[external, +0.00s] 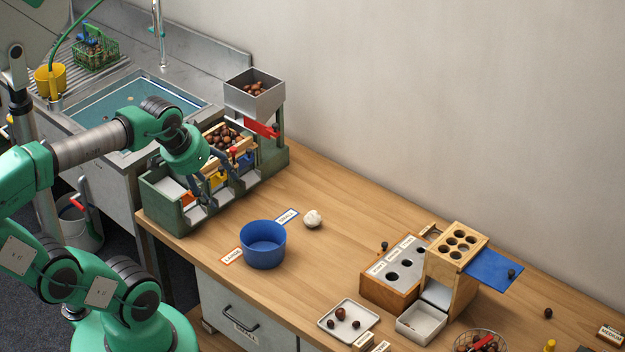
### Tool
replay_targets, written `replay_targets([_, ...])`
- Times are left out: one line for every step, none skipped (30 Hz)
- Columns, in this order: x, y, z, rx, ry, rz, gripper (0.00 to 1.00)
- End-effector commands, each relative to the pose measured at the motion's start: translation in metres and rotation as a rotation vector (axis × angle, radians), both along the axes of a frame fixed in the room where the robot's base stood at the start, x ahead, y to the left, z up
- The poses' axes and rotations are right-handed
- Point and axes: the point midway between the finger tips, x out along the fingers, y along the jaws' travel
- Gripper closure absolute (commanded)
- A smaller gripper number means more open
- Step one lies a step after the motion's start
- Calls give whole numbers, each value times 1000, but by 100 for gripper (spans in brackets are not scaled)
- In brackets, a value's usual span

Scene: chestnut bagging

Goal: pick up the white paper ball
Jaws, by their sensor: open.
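The white paper ball (313,219) is small and crumpled. It lies on the wooden counter, just right of the blue-edged "SMALL" label and behind the blue bowl. My gripper (203,192) hangs from the green arm at the left, over the front of the green sorting machine. It is open, well to the left of the ball and apart from it. Its fingertips are small and partly lost against the machine's parts.
The blue bowl (263,246) stands between two labels. The green sorting machine (160,197) holds chestnuts, with a grey hopper (254,98) above. A wooden box with holes (392,287) and a white tray (349,334) stand to the right.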

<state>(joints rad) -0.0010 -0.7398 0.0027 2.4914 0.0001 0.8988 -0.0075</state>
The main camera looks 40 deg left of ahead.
Motion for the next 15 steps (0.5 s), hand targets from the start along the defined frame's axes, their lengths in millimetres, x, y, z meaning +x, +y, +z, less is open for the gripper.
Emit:
replay_targets([4, 0, 2, -2, 4, 6, 34])
replay_targets([6, 1, 3, -4, 7, 9, 34])
replay_targets([10, 1, 4, -7, 12, 15, 34])
replay_targets([14, 1, 5, -9, 16, 21, 34])
replay_targets([18, 1, 6, -12, 19, 29, 34])
replay_targets([24, 2, 8, -18, 26, 39, 34])
replay_targets([29, 2, 9, -21, 31, 47, 34])
replay_targets([35, 3, 11, -24, 36, 55, 34])
replay_targets([43, 4, 13, -30, 43, 69, 34])
replay_targets([49, 4, 14, -34, 49, 80, 34])
replay_targets([56, 5, 15, -38, 53, 90, 34])
replay_targets([65, 6, 16, -45, 62, 104, 34])
replay_targets([72, 6, 18, -48, 67, 115, 34])
replay_targets([79, 7, 18, -53, 74, 126, 34])
replay_targets([88, 8, 18, -59, 82, 141, 34])
